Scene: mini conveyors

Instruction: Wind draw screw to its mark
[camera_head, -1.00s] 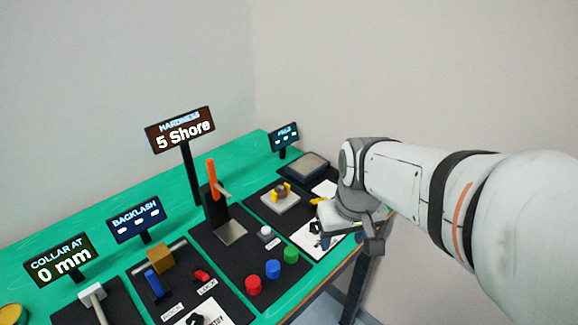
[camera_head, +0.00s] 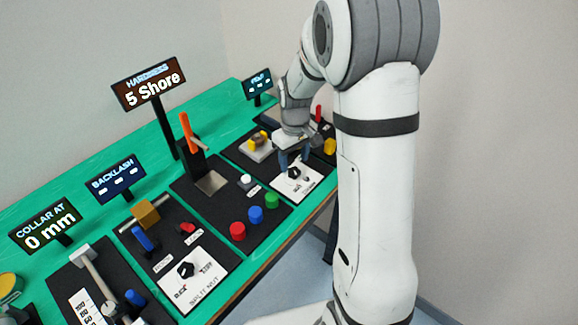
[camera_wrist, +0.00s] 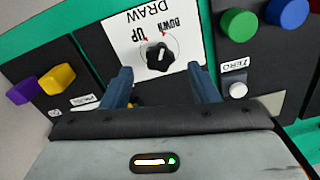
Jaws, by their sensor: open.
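The draw control is a white plate lettered DRAW, UP and DOWN (camera_wrist: 190,40) with a black rotary knob (camera_wrist: 158,57), seen close in the wrist view. The plate also shows in the head view (camera_head: 301,186), with the knob (camera_head: 294,173) just below my gripper (camera_head: 292,158). My gripper (camera_wrist: 160,72) is open. I cannot tell the height of the fingertips above the plate. The draw screw and its mark cannot be made out.
A white ZERO button (camera_wrist: 238,90), green knob (camera_wrist: 239,24) and blue knob (camera_wrist: 288,10) lie right of the plate in the wrist view. Yellow (camera_wrist: 57,79) and purple (camera_wrist: 22,91) handles lie left. The hardness display (camera_head: 150,83) reads 5 Shore.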

